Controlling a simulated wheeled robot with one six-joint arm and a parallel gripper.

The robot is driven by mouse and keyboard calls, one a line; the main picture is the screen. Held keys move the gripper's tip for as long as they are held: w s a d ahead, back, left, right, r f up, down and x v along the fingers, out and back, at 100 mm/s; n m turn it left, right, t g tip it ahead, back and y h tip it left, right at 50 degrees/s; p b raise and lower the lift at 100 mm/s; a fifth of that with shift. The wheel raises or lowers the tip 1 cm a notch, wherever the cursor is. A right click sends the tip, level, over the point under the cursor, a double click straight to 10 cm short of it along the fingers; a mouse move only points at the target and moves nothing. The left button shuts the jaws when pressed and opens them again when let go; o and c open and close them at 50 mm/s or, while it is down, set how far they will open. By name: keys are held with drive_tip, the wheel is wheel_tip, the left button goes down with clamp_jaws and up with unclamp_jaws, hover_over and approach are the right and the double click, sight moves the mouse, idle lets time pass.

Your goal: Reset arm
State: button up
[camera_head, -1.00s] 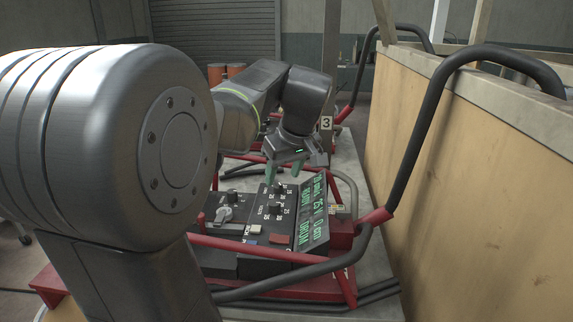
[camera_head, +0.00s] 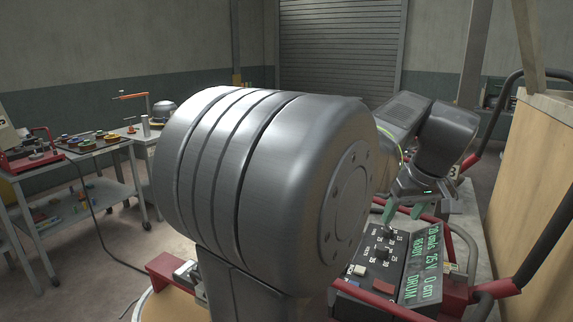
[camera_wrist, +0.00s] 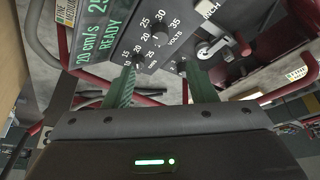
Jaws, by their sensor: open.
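My gripper (camera_head: 402,211) hangs over a black control box (camera_head: 372,268) with knobs and a green lit display (camera_head: 421,262) reading READY and DRUM. In the wrist view the two green fingers of my gripper (camera_wrist: 158,82) are apart with nothing between them. A black knob (camera_wrist: 158,33) on the box's dial panel lies beyond the fingertips. I cannot tell whether the left fingertip touches the small knob near it. My own large grey arm joint hides part of the box and the floor behind it.
Red and black tube rails (camera_head: 497,288) frame the box. A wooden panel (camera_head: 532,160) stands close on the right. A trolley with coloured items (camera_head: 85,150) stands at the left, with open floor (camera_head: 105,245) between it and my arm.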

sight(383, 247)
drive_tip(key=p+x, duration=0.1)
drive_tip(key=x, duration=1.1)
drive_tip(key=shift+w+f, duration=0.1)
drive_tip(key=shift+f, duration=0.25)
